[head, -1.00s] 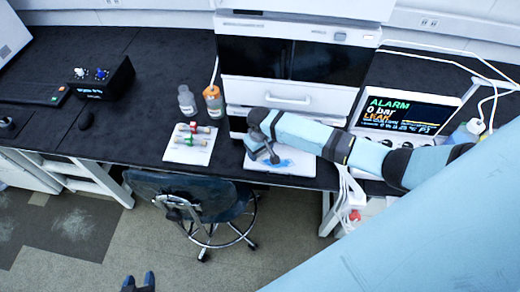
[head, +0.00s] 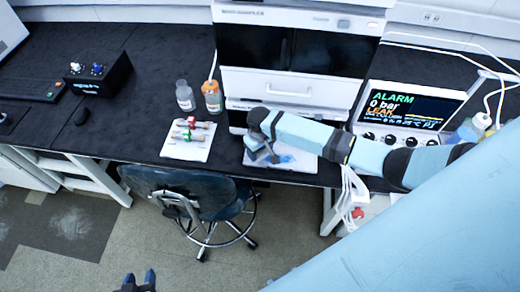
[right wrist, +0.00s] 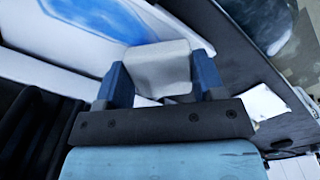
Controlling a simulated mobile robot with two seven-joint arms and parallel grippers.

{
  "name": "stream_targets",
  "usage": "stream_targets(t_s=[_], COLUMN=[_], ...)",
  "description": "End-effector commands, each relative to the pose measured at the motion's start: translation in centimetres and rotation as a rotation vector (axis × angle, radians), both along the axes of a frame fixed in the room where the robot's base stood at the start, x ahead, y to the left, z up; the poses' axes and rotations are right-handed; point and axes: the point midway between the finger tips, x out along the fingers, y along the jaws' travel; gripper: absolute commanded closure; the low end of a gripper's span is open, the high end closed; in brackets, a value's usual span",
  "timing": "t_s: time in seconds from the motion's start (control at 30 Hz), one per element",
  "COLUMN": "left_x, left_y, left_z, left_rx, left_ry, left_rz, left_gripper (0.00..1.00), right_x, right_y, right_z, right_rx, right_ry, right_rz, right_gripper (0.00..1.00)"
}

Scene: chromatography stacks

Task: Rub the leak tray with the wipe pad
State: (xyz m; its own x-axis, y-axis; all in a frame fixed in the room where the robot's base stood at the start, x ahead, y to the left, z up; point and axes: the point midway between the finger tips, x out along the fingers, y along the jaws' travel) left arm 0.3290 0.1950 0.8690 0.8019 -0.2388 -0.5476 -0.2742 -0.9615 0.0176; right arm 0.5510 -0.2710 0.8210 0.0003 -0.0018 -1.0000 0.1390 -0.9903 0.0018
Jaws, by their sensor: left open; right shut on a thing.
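The leak tray (head: 305,168) is a shallow white tray at the bench's front edge, below the instrument stack. A blue wet patch (head: 287,159) lies on it and also shows in the right wrist view (right wrist: 85,20). My right gripper (head: 270,156) is over the left part of the tray, pointing down. In the right wrist view its blue fingers are shut on the pale grey wipe pad (right wrist: 160,68). Whether the pad touches the tray is hard to tell. My left gripper (head: 139,281) is open and empty at the bottom edge, over the floor, away from the bench.
The instrument stack (head: 290,85) stands behind the tray. A screen (head: 405,108) reads ALARM, 0 bar, LEAK. A chair (head: 190,190) is below the bench.

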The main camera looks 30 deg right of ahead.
Motion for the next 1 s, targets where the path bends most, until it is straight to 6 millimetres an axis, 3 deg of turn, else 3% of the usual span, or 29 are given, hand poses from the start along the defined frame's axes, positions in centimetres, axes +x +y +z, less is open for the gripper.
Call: stream_targets(t_s=[1.0], left_x=[-0.1], left_y=[-0.1], left_z=[-0.7], left_rx=[-0.001], left_ry=[0.001], left_rz=[-0.002], left_gripper=[0.56], right_x=[0.0], right_y=[0.0], right_z=[-2.0], right_rx=[0.000], right_ry=[0.000], right_rz=[0.000], right_gripper=[0.56])
